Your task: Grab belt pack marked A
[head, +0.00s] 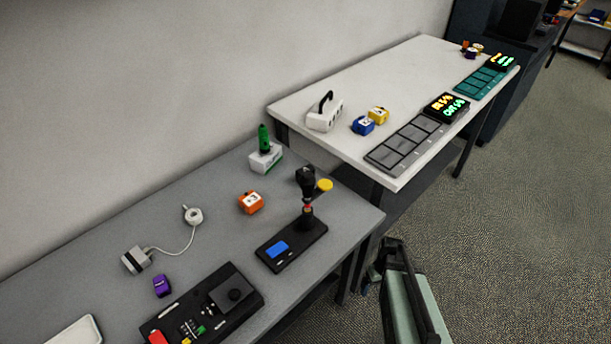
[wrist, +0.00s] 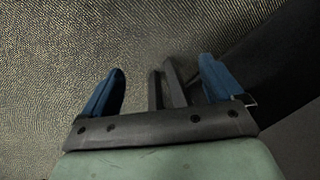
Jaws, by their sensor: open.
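Several small belt packs with labels show in the head view. An orange one (head: 251,202) and a purple one (head: 162,286) lie apart on the near grey table. A blue one (head: 363,126) and a yellow one (head: 378,115) sit side by side on the far white table. The letters on their labels are too small to read, so I cannot tell which is A. My gripper (wrist: 161,70) is open and empty, its blue fingers apart over the carpet in the wrist view. In the head view my arm is low, to the right of the grey table's edge.
The grey table (head: 232,176) holds a green-topped white box (head: 265,158), a black stand device (head: 291,246), a black control box (head: 202,306) and a white adapter (head: 136,260) with cable.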

